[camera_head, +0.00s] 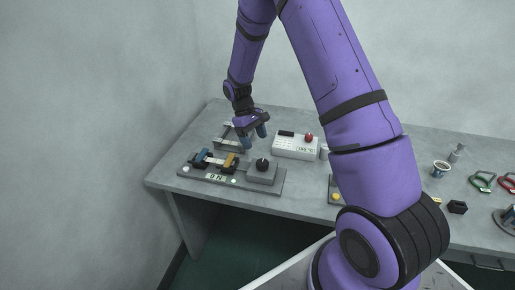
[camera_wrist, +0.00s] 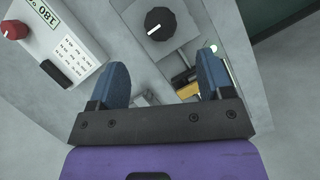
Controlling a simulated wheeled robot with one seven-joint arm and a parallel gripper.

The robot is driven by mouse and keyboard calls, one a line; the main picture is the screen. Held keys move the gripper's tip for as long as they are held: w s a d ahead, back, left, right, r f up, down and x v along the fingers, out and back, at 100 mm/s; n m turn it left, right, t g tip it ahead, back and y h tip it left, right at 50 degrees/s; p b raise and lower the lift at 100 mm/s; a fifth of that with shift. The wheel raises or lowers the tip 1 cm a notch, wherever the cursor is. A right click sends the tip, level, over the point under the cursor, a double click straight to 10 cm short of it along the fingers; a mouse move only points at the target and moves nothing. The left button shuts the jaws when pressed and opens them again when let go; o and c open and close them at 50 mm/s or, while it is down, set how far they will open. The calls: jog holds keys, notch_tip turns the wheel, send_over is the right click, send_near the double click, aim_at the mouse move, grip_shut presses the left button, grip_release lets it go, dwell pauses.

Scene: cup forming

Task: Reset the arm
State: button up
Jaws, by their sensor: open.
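My purple arm reaches over the grey table, and my gripper (camera_head: 255,137) hangs above the left part of it, beside the forming device. In the wrist view my gripper (camera_wrist: 165,88) shows two blue fingers spread wide with nothing between them. A black knob (camera_head: 262,164) on a grey block of the device stands just below the gripper; the knob (camera_wrist: 159,23) also shows at the top of the wrist view. The long base plate (camera_head: 240,183) carries an "ON" label and yellow and blue parts.
A white control box (camera_head: 296,146) with a red knob (camera_head: 309,137) stands right of the gripper. A cup (camera_head: 440,168), green (camera_head: 482,181) and red hooked items and a small black block (camera_head: 457,207) lie at the right. My arm hides part of the middle. A wall stands behind.

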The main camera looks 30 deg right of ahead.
jog(key=shift+w+r, duration=0.15)
jog(key=shift+r, duration=0.2)
dwell(0.3)
jog(key=s+a+r+m+t, duration=0.15)
jog(key=s+r, duration=0.35)
jog(key=r, duration=0.7)
jog(key=s+a+r+m+t, duration=0.1)
jog(key=s+a+r+t, duration=0.3)
jog(key=r, duration=0.8)
jog(key=s+r+t, duration=0.2)
jog(key=s+r, duration=0.2)
jog(key=s, duration=0.7)
jog(key=s+r+m+t+y, duration=0.1)
jog(key=s+r, duration=0.4)
jog(key=s, duration=0.6)
jog(key=shift+s+a+r+t+y, duration=0.15)
jog(key=shift+s+a+t+y, duration=0.15)
jog(key=shift+t, duration=0.35)
jog(key=shift+o, duration=0.4)
jog(key=shift+m, duration=0.25)
